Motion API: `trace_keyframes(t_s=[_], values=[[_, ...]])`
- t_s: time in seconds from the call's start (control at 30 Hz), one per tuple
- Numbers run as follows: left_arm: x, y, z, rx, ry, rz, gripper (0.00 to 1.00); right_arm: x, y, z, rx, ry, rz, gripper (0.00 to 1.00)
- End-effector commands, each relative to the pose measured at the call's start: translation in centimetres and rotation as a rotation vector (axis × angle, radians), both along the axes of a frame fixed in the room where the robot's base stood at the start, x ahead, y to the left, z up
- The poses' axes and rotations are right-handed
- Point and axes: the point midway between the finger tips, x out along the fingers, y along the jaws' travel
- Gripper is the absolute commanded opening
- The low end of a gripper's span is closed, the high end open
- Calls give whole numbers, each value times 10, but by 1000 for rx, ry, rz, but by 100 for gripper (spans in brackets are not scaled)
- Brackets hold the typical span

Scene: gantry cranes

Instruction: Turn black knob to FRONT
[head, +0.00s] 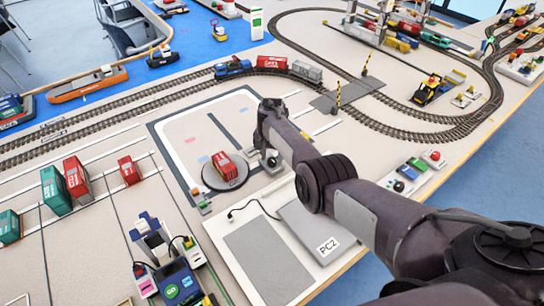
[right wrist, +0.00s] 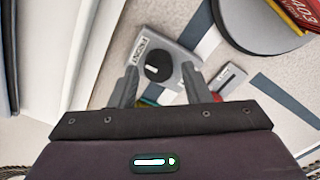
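The black knob (right wrist: 158,67) is a round dial with a white mark, on a grey box (right wrist: 178,53) with a label that appears to read FRONT at its left side. In the head view the knob (head: 272,161) shows small at my right gripper's tip. My right gripper (right wrist: 160,82) points down at the box. Its two fingers are apart, one to each side of the knob, with gaps visible and nothing held. In the head view my right gripper (head: 268,152) is partly hidden by its own wrist. My left gripper is not in view.
A round turntable (head: 209,181) with a red truck (head: 225,165) is left of the knob box. A small button box (head: 201,202) stands near it. More control boxes (head: 400,182) stand under my right arm's far side.

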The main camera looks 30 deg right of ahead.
Motion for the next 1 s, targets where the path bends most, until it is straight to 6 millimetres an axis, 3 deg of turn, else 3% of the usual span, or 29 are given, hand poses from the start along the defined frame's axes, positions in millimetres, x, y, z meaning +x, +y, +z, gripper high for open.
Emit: trace_keyframes(t_s=[0.37,0.7,1.0], values=[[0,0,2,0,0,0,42,-1,1,2,0,4,3,49],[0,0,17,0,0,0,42,-1,0,55,0,3,2,49],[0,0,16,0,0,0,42,-1,0,76,1,4,2,49]])
